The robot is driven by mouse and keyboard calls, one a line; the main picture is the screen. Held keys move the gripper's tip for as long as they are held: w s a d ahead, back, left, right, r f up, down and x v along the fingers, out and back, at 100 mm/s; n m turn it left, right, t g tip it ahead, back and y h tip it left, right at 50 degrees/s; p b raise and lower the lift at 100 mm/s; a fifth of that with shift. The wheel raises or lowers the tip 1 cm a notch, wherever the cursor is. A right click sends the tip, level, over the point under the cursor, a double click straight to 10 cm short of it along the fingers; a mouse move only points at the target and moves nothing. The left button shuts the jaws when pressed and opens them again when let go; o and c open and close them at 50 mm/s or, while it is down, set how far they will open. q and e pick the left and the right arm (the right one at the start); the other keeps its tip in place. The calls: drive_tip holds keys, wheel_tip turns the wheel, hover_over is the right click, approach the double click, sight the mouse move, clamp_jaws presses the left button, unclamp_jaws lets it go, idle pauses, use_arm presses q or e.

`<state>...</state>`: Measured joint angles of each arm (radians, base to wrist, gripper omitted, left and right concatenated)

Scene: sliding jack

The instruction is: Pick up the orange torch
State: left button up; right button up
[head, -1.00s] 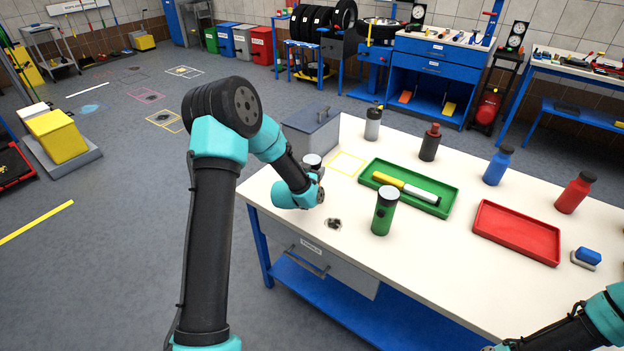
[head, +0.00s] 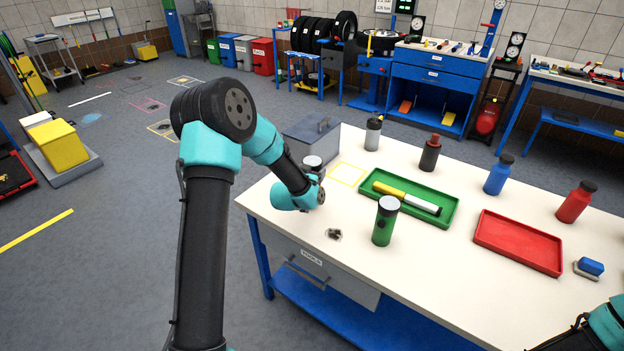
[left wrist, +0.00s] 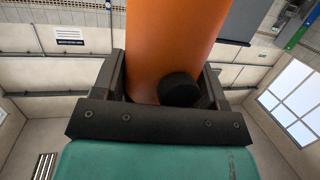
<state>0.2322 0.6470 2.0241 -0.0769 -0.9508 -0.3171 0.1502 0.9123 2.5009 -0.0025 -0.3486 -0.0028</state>
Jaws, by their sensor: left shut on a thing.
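The orange torch (left wrist: 180,35) fills the middle of the left wrist view, with a round black knob on its side. My left gripper (left wrist: 165,80) is shut on it, one finger on each side. In the head view my left arm's teal wrist (head: 290,196) is over the table's left end and hides the gripper and the orange body. My right gripper is outside the frames.
A green torch (head: 385,222) stands right of my left wrist, before a green tray (head: 440,216) holding a yellow-and-white stick. A grey box (head: 312,140) is behind the wrist. Several bottles and a red tray (head: 518,244) are farther right. The front-left tabletop is mostly clear.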

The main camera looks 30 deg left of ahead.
use_arm(q)
drive_tip(key=s+d+r, duration=0.1)
drive_tip(key=s+d, duration=0.7)
drive_tip(key=s, duration=0.5)
drive_tip(key=shift+s+d+r, duration=0.15)
drive_tip(key=shift+s+r, duration=0.05)
drive_tip(key=shift+s, duration=0.1)
